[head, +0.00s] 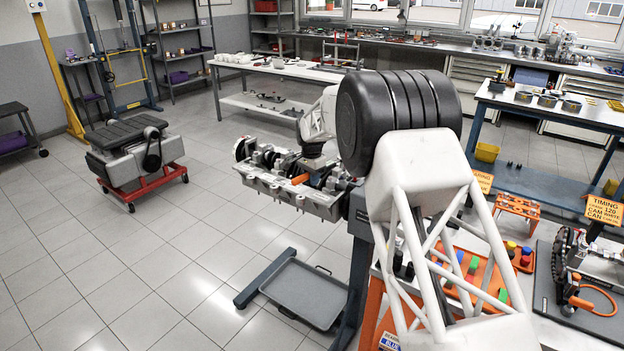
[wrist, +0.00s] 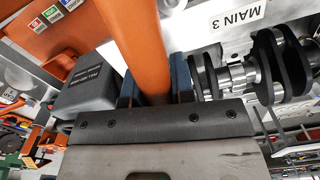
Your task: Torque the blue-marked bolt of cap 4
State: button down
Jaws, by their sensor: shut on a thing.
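My gripper (wrist: 155,92) is shut on an orange bar-like tool handle (wrist: 143,40), with a blue-grey finger on each side of it in the wrist view. In the head view the orange handle (head: 300,179) shows over the engine block (head: 290,192), beside my gripper. The crankshaft (wrist: 245,75) lies right of the gripper in the wrist view. A "MAIN 3" label (wrist: 237,17) is on a pale surface above it. I cannot make out cap 4 or its blue-marked bolt. The tool's working end is not visible.
A dark box with small lettering (wrist: 88,82) is close left of the gripper. A plate with green, blue and red squares (wrist: 52,14) is at upper left. An orange tray with coloured pieces (head: 470,280) is at lower right in the head view. Open floor lies left of the engine.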

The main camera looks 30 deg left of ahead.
jog(key=shift+w+a+m, duration=0.1)
jog(key=shift+a+m, duration=0.2)
jog(key=shift+a, duration=0.05)
dwell(1.4)
jog(key=shift+s+d+n, duration=0.15)
jog(key=shift+d+n, duration=0.4)
jog(key=shift+d, duration=0.25)
jog(key=shift+s+d+n, duration=0.1)
jog(key=shift+d+n, duration=0.45)
jog(key=shift+d, duration=0.25)
dwell(2.2)
jog(key=shift+r, duration=0.5)
dwell(1.9)
